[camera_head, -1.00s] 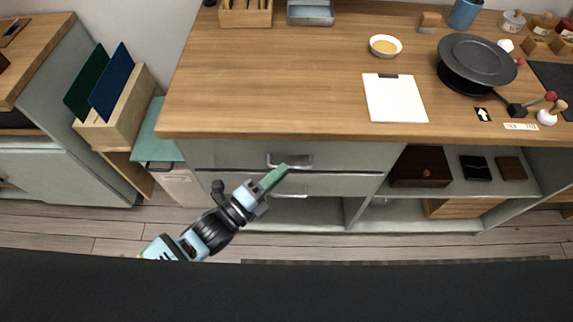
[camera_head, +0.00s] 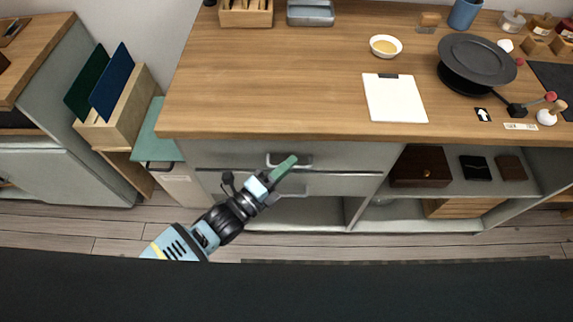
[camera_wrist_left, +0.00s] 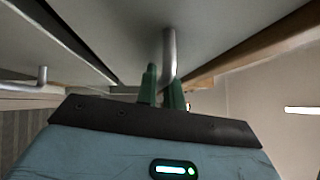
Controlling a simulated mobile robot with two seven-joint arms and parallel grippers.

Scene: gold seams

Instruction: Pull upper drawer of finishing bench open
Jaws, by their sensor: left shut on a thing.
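The finishing bench (camera_head: 290,134) has a wooden top and grey drawers below its front edge. The upper drawer (camera_head: 220,154) has a metal bar handle (camera_head: 303,161). In the left wrist view, the green fingers (camera_wrist_left: 163,90) are shut around the metal handle bar (camera_wrist_left: 169,55). The lower drawer (camera_head: 340,185) is beneath, its handle partly hidden by my gripper. The upper drawer's front looks about level with the lower one. My right gripper is not in view.
A clipboard (camera_head: 395,98), a bowl (camera_head: 386,46) and a black pan (camera_head: 477,62) stand on the bench top. An open shelf with a dark brown box (camera_head: 420,167) is right of the drawers. A bin (camera_head: 176,185) stands left of them.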

